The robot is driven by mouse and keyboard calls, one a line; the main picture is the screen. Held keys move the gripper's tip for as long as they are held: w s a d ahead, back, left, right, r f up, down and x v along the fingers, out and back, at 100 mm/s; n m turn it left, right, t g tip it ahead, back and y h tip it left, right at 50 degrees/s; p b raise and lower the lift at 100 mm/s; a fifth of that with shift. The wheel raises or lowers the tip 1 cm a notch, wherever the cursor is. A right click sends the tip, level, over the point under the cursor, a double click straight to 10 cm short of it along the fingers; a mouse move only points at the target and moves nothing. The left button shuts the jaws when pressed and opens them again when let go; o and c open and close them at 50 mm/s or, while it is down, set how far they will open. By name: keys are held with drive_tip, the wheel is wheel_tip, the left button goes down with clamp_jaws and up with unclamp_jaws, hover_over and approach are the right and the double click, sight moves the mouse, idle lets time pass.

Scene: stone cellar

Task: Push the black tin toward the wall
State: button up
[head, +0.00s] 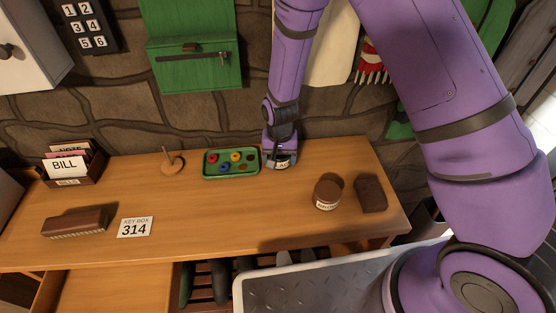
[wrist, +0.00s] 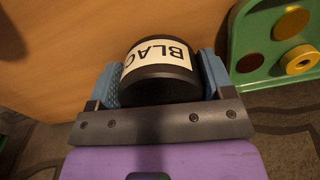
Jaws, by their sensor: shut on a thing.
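The black tin (wrist: 168,68) has a pale label reading "BLAC" in the wrist view. It sits between the two blue finger pads of my gripper (wrist: 160,88), with a pad against each side. In the head view my gripper (head: 281,158) is low at the back of the wooden table (head: 150,225), close to the stone wall (head: 330,110). There the tin is mostly hidden by the gripper, with only a bit of it showing. The gripper is just right of the green tray.
The green tray (head: 206,173) holds several coloured rings. A wooden peg stand (head: 172,165) is left of it. A brown tin (head: 327,193) and a dark block (head: 370,194) stand to the right. A card holder (head: 88,172), brush (head: 75,222) and "314" card (head: 135,228) lie left.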

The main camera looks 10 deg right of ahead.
drive_tip(key=shift+w+d, duration=0.1)
drive_tip(key=shift+w, duration=0.75)
drive_tip(key=o, duration=1)
drive_tip(key=shift+c, duration=0.2)
